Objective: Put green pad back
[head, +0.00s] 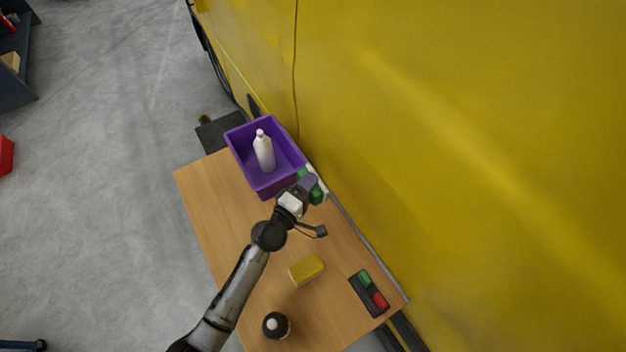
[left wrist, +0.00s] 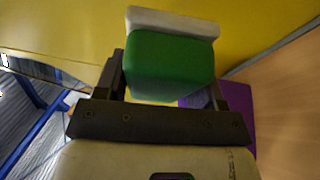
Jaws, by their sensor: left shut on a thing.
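The green pad (head: 317,196) has a pale white layer on one side. My left gripper (head: 309,187) is shut on it near the purple bin's lower right corner, by the yellow wall. In the left wrist view the green pad (left wrist: 168,68) sits between the two fingers, its white layer on the far side. The gripper partly hides the pad in the head view, and I cannot tell its height above the table. My right gripper is not in view.
The purple bin (head: 244,162) holds a white bottle (head: 264,151). On the wooden table (head: 225,208) are a yellow block (head: 306,269), a dark tray (head: 369,308) with green and red pieces, and a black round object (head: 276,325). The yellow wall (head: 450,150) borders the table's right side.

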